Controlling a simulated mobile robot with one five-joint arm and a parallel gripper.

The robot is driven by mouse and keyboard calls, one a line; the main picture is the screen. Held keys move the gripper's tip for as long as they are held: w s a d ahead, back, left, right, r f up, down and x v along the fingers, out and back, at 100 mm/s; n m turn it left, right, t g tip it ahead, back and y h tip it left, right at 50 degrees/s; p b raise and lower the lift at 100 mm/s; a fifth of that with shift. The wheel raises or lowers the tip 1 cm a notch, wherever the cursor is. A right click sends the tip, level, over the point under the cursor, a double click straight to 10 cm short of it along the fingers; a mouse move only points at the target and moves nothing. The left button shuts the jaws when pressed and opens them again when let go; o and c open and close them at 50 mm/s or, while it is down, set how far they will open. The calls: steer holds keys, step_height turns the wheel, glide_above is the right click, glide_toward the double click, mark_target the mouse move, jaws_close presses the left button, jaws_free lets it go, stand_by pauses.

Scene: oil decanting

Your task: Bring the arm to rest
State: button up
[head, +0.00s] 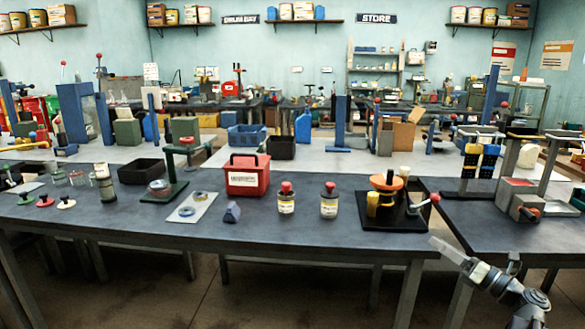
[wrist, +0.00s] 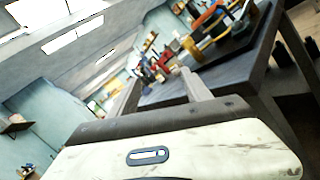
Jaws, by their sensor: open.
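My arm comes in at the lower right of the head view. My gripper (head: 440,246) points up and left, close to the front edge of the dark workbench (head: 250,235), and nothing shows in it. In the wrist view my gripper (wrist: 162,88) is open and empty, its two pale fingers apart in front of a tilted view of the bench and wall. In the head view the gap between the fingers is too small to make out.
On the bench near my gripper stand a black tray with an orange funnel (head: 386,182) and two red-capped jars (head: 329,200) (head: 286,198). A red crate (head: 247,175) sits further left. A second bench with a vise (head: 522,207) is at right. Floor shows below the benches.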

steer(key=w+a+f+n+g+y, duration=0.1)
steer(key=w+a+f+n+g, duration=0.2)
steer(key=a, duration=0.9)
steer(key=w+a+f+n+g+y, duration=0.1)
steer(key=a+f+n+g, duration=0.3)
steer(key=a, duration=0.7)
steer(key=s+a+f+n+g+h, duration=0.25)
steer(key=a+f+n+g, duration=0.2)
steer(key=a+f, duration=0.3)
steer(key=s+a+f+n+g+h, duration=0.2)
steer(key=s+a+f+n+g, duration=0.15)
steer(key=a+f+n, duration=0.35)
steer(key=s+f+n+g+h, duration=0.1)
steer(key=s+f+n+h, duration=0.4)
steer(key=n, duration=0.1)
steer(key=s+d+f+n+h, duration=0.2)
steer(key=d+n+h, duration=0.3)
steer(key=d+n, duration=0.5)
step_height(320, 180, up, 21)
steer(key=p, duration=2.1)
steer(key=shift+w+d+g, duration=0.15)
steer(key=shift+g, duration=0.15)
